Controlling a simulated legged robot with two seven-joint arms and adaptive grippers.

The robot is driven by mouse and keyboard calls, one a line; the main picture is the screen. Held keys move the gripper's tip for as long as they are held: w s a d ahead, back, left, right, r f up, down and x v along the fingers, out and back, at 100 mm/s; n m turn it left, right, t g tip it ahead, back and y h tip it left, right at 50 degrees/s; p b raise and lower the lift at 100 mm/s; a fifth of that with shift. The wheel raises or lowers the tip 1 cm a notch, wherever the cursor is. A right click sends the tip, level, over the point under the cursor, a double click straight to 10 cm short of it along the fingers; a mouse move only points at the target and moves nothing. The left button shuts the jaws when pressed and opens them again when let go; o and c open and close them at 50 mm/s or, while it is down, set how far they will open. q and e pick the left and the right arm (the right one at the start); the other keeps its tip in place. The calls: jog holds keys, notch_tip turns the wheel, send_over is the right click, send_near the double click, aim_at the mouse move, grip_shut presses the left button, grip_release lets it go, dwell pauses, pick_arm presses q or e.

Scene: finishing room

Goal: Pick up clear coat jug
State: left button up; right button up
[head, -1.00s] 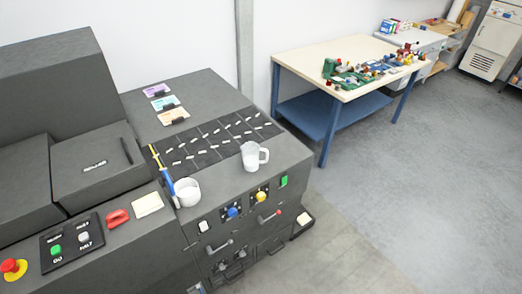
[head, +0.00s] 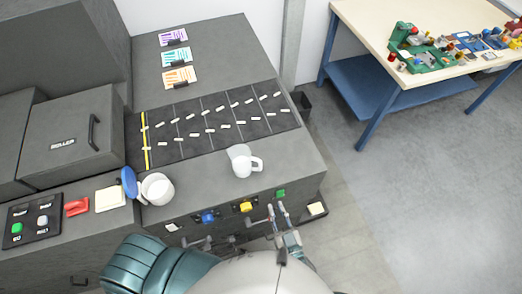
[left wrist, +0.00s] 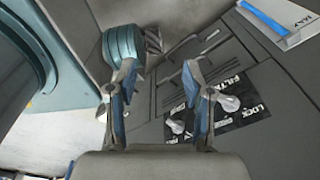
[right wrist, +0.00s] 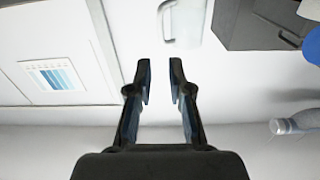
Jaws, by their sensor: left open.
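A white jug with a side handle (head: 241,161) stands upright on the dark grey bench top near its front edge in the head view; I take it for the clear coat jug. My right gripper (head: 278,210) is in front of the bench edge, below and right of the jug, apart from it. In the right wrist view its fingers (right wrist: 160,68) are spread with nothing between them. My left gripper shows in the left wrist view (left wrist: 160,70), open and empty, over a dark panel.
A white pot (head: 157,190) with a blue item beside it stands left of the jug. A black mat (head: 215,125) with small white strips lies behind the jug. Coloured cards (head: 176,55) lie further back. Knobs and handles project from the bench front. A cluttered table (head: 440,25) stands right.

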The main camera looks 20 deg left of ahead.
jog(key=p, duration=0.1)
send_near(260, 167)
jog(key=x, duration=0.2)
jog(key=p+x, duration=0.1)
jog(key=x, duration=0.2)
jog(key=shift+w+d+f, duration=0.1)
jog(key=shift+w+d, duration=0.15)
jog(key=shift+w, duration=0.15)
jog(key=x, duration=0.2)
jog(key=p+x, duration=0.1)
jog(key=x, duration=0.1)
jog(key=shift+w+a, duration=0.1)
jog(key=shift+a, duration=0.3)
jog(key=shift+w+a, duration=0.25)
jog(key=shift+a+f, duration=0.1)
jog(key=shift+a, duration=0.1)
jog(key=shift+d, duration=0.2)
grip_shut()
pick_arm(q)
jog(key=r, duration=0.1)
jog(key=s+r, duration=0.1)
jog(key=r, duration=0.1)
jog(key=shift+s+a+r, duration=0.1)
jog(key=shift+s+a, duration=0.1)
pick_arm(e)
jog(key=shift+d, duration=0.15)
